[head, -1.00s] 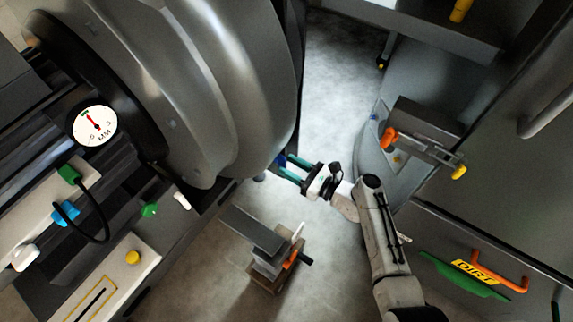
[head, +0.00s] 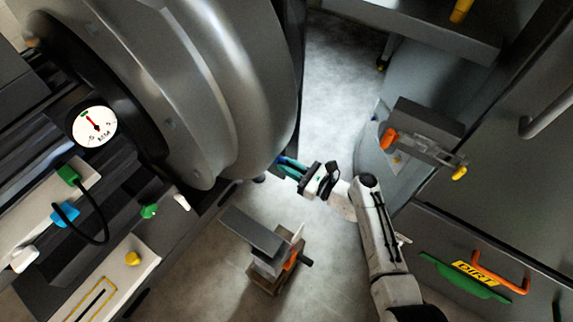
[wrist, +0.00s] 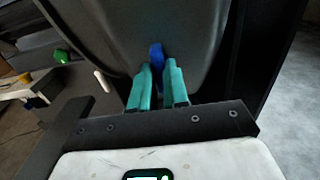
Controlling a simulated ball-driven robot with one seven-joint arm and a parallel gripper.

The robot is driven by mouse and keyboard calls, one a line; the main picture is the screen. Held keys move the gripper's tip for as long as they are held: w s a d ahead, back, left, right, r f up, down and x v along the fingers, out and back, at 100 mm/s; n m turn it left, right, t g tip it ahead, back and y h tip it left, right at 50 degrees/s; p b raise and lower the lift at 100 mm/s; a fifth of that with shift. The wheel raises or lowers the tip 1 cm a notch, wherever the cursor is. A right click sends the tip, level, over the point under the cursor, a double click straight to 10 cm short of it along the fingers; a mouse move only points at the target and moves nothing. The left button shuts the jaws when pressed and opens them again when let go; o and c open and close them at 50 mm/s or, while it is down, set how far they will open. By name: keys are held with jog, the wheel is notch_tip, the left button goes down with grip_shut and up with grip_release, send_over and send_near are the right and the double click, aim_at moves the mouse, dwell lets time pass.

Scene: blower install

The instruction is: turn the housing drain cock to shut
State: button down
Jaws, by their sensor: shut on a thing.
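The blower housing (head: 215,80) is a large grey rounded casing filling the upper left of the head view, and it also spans the top of the wrist view (wrist: 110,35). The drain cock (wrist: 156,55) has a blue handle low on the housing, between my fingertips in the wrist view. My gripper (head: 283,164) reaches in from the right with its teal fingers at the housing's lower right edge. In the wrist view its fingers (wrist: 158,75) are closed on the blue handle. The fingers hide the handle's lower part and the cock's body.
A dial gauge (head: 95,126) sits left of the housing. A small stand with an orange part (head: 288,262) is on the floor below my gripper. Pale floor (head: 335,75) is clear between housing and cabinet.

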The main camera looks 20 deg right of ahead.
jog(key=shift+m+p, duration=1.65)
jog(key=shift+m, duration=0.65)
